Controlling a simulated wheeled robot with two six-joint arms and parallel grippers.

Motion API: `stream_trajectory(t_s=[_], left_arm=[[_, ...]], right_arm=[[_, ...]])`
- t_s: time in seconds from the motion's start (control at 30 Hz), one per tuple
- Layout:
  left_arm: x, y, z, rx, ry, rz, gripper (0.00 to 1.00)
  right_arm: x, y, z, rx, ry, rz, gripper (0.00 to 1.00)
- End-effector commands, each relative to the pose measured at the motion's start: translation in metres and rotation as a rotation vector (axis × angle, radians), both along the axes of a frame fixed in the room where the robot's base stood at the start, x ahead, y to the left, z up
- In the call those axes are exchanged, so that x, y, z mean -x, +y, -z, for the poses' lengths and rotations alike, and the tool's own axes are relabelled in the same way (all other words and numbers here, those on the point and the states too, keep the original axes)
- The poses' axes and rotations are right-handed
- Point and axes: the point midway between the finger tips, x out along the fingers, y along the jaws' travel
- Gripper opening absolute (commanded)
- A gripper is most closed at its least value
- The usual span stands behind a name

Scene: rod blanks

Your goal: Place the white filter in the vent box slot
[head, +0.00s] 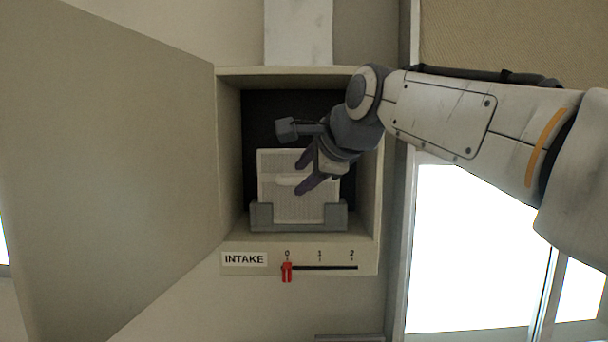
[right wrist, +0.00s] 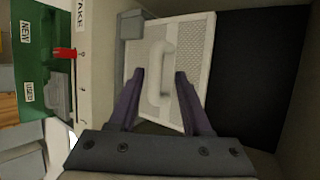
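The white filter (head: 312,210), a flat meshed panel with a raised handle, stands upright in the grey slot bracket (head: 300,226) inside the vent box (head: 369,205). It also shows in the right wrist view (right wrist: 197,47), with its lower edge at the bracket (right wrist: 132,24). My right gripper (head: 298,181) reaches into the box in front of the filter. In the right wrist view, its fingers (right wrist: 160,73) are spread on either side of the handle, with gaps to it. How deep the filter sits is hidden by the bracket. My left gripper is out of view.
The box's large door panel (head: 120,160) stands open at the left. Below the opening are an INTAKE label (head: 244,259) and a red slider (head: 287,271) at 0. The right wrist view shows a green surface (right wrist: 42,50) with NEW and USED labels. The box walls are close around my gripper.

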Motion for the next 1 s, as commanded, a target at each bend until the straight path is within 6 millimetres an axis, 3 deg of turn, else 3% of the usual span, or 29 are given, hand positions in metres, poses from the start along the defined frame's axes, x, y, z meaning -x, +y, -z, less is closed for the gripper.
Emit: stream_trajectory(t_s=[0.27,0.7,1.0], left_arm=[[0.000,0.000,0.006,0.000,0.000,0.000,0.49],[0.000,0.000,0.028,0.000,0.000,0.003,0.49],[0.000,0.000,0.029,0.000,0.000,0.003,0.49]], right_arm=[[0.009,-0.005,-0.005,-0.001,-0.004,0.001,0.49],[0.076,-0.038,-0.050,-0.002,-0.003,0.001,0.49],[0.093,-0.046,-0.061,0.000,0.000,0.000,0.49]])
